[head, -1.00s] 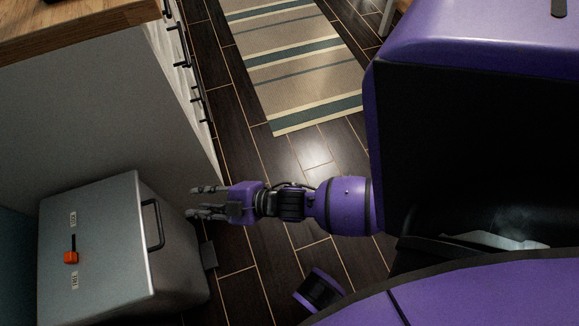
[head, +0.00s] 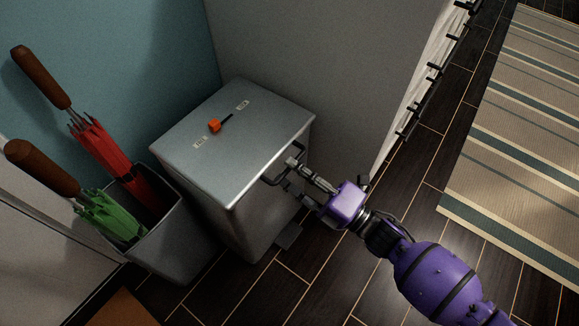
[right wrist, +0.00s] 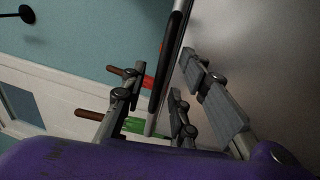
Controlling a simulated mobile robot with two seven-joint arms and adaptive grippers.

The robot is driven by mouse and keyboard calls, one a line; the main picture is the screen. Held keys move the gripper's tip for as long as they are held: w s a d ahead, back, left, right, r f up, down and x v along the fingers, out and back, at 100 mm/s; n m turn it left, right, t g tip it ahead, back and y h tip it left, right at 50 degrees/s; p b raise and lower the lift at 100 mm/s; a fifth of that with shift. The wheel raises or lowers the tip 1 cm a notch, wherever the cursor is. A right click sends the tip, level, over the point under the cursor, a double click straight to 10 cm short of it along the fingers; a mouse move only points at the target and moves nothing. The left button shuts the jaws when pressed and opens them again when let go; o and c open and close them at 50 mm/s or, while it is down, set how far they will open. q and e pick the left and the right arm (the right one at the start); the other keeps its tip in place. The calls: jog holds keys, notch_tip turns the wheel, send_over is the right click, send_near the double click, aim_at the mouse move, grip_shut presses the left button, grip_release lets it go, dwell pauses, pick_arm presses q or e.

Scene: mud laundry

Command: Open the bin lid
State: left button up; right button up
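The bin (head: 262,222) is a grey metal box in the corner, and its flat lid (head: 245,155) is shut. An orange knob (head: 214,125) sits in a dark slot on the lid between two small labels too small to read. A dark bar handle (right wrist: 170,60) is at the lid's front edge. My right gripper (head: 284,167) is at this handle. In the right wrist view the fingers of my right gripper (right wrist: 162,75) are spread apart, with the handle bar between them; contact is not clear. My left gripper is not in view.
A grey umbrella stand (head: 172,238) with a red umbrella (head: 105,150) and a green umbrella (head: 108,219) stands left of the bin. A pedal (head: 289,236) juts out at the bin's base. Drawers with dark handles and a striped rug (head: 520,130) lie right.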

jog(key=shift+x, duration=0.85)
grip_shut()
